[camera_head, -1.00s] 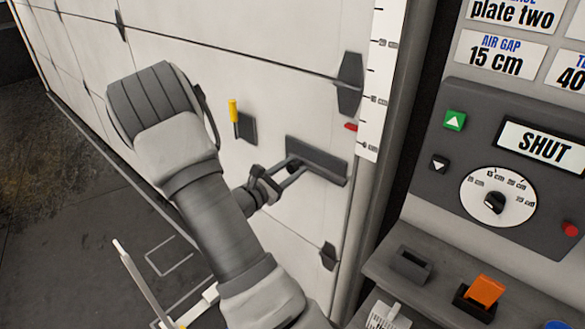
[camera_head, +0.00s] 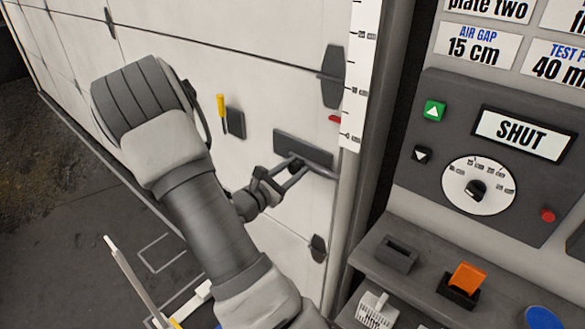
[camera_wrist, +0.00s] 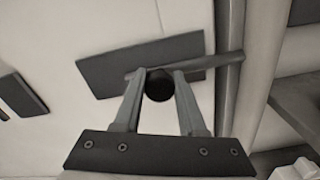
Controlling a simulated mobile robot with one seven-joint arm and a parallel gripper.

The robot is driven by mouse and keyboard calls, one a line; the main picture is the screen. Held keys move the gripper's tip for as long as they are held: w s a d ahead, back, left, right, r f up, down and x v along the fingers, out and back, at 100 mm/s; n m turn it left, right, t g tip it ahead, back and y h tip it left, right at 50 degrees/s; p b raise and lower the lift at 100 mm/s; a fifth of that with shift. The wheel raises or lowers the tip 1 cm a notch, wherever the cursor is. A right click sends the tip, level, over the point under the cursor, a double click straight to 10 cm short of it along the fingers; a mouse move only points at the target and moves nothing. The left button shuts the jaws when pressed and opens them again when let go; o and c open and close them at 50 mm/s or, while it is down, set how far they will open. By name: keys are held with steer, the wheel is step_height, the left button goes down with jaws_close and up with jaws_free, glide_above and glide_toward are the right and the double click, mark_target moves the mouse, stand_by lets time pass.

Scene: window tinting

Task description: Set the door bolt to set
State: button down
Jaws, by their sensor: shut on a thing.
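The door bolt is a grey rod (camera_head: 318,170) on a dark plate (camera_head: 303,149) on the pale door. It also shows in the wrist view as a rod (camera_wrist: 222,63) over its plate (camera_wrist: 98,72). The rod sticks out past the plate's right end and reaches the door's edge by the frame. My gripper (camera_head: 290,172) is shut on the bolt's dark round knob (camera_wrist: 159,86), with one finger on each side in the wrist view. Whether the rod's tip enters the frame cannot be told.
A yellow-handled lever (camera_head: 221,109) is on the door, above left of the bolt. A control panel (camera_head: 435,190) with a dial and a SHUT display stands at right. Below it, a shelf (camera_head: 372,252) carries an orange switch (camera_head: 467,278).

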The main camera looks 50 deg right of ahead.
steer(key=shift+s+f, duration=0.15)
steer(key=shift+s, duration=0.15)
steer(key=shift+c, duration=2.3)
jaws_free()
steer(key=shift+a, duration=0.25)
steer(key=s+a, duration=0.1)
steer(key=a, duration=1.6)
steer(key=shift+s, duration=0.2)
steer(key=shift+d, duration=0.1)
